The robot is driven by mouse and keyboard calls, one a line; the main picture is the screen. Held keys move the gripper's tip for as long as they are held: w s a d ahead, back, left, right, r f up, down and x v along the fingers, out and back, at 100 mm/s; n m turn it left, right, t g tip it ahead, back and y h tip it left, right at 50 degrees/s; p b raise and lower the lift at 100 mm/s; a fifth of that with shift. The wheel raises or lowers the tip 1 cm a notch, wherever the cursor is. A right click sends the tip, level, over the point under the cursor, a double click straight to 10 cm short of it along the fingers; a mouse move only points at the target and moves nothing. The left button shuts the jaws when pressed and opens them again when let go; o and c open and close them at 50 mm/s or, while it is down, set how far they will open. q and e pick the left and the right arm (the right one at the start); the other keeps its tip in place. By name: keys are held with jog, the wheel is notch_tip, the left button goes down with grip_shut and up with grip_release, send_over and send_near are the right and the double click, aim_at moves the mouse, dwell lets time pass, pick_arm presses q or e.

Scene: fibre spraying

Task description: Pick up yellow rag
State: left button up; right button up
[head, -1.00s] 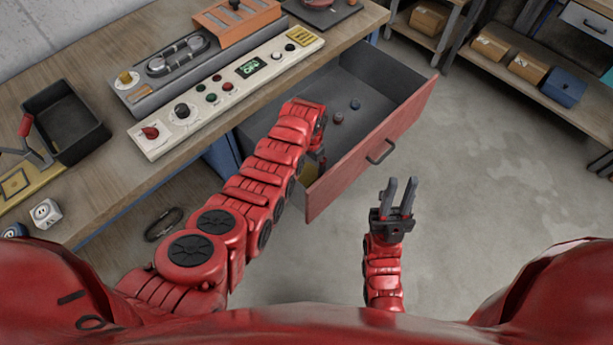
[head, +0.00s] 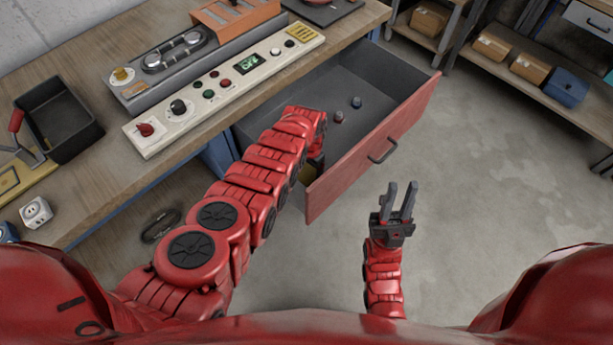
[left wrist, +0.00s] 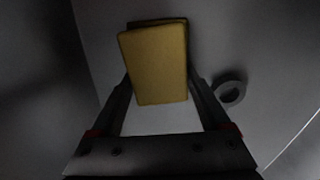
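The yellow rag (left wrist: 155,62) is a folded, flat rectangular pad in the left wrist view. It lies ahead of my left gripper (left wrist: 160,88), whose two fingers are apart, with their tips at either side of the rag's near part. Contact between fingers and rag cannot be made out. In the head view my left gripper (head: 316,166) reaches down into the open drawer (head: 368,150) and is mostly hidden by its own forearm, as is the rag. My right gripper (head: 400,198) is open and empty, out in front of the drawer.
Two small round items (head: 347,109) lie on the drawer floor, and a dark ring (left wrist: 230,92) shows beside the rag. The workbench (head: 130,185) carries a control panel (head: 225,88) and a black bin (head: 58,120). The floor right of the drawer is clear.

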aim_at(310, 171)
pick_arm(q)
jog(key=c, duration=0.5)
jog(key=shift+c, duration=0.2)
notch_tip(310, 171, up, 4)
jog(key=p, duration=0.3)
jog(key=shift+f, duration=0.25)
jog(key=shift+r, duration=3.25)
